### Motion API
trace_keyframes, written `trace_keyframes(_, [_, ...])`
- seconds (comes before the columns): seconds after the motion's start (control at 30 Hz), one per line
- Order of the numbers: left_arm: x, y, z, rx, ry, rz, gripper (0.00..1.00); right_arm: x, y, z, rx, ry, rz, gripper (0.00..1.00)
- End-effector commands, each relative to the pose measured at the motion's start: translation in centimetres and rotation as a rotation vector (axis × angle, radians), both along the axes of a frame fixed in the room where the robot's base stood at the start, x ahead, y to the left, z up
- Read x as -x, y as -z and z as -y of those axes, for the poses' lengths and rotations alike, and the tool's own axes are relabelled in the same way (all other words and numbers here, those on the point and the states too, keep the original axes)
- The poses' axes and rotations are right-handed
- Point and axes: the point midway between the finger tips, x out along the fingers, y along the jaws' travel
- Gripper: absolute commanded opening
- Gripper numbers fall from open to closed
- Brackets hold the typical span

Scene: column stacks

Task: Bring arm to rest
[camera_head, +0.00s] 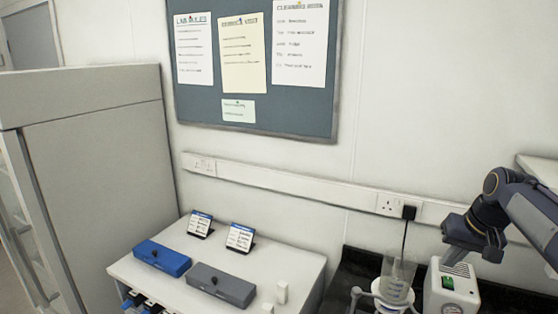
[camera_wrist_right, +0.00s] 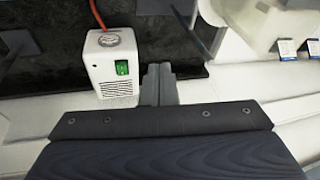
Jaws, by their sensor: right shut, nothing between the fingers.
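My right arm comes in from the right edge of the head view. Its gripper (camera_head: 453,258) points down and is shut and empty, in front of or above the white box with a green switch (camera_head: 447,284). In the right wrist view the closed grey fingers (camera_wrist_right: 159,82) stand beside the same white box (camera_wrist_right: 112,70), with a gap of dark surface between them. I cannot tell how high the gripper is above the bench. My left gripper is not in view.
A clear beaker (camera_head: 396,280) stands on a white device left of the box. A white cabinet top (camera_head: 290,266) holds a blue case (camera_head: 162,258), a grey case (camera_head: 220,286) and two label cards. A tall grey cabinet (camera_head: 95,170) stands at left. The wall has a notice board (camera_head: 255,110).

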Motion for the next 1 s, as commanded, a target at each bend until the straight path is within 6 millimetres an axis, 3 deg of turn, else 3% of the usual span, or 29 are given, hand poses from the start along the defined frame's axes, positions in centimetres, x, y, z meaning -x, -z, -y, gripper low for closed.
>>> trace_keyframes(0.03, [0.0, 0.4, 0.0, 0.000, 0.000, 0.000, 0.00, 2.2, -0.2, -1.6, -0.013, -0.020, 0.023, 0.00])
trace_keyframes(0.27, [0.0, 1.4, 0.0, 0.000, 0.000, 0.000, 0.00, 11.4, 1.3, -8.9, -0.075, -0.104, 0.111, 0.00])
trace_keyframes(0.4, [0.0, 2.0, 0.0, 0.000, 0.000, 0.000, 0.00, 17.3, 4.3, -13.2, -0.107, -0.151, 0.159, 0.00])
trace_keyframes(0.6, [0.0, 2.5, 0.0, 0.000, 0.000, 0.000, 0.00, 23.7, 9.3, -17.9, -0.138, -0.198, 0.207, 0.00])
trace_keyframes(0.8, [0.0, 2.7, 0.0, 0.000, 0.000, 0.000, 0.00, 26.3, 12.1, -19.8, -0.150, -0.215, 0.226, 0.00])
trace_keyframes(1.0, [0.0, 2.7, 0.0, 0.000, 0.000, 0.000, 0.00, 26.4, 12.2, -19.9, -0.150, -0.216, 0.227, 0.00])
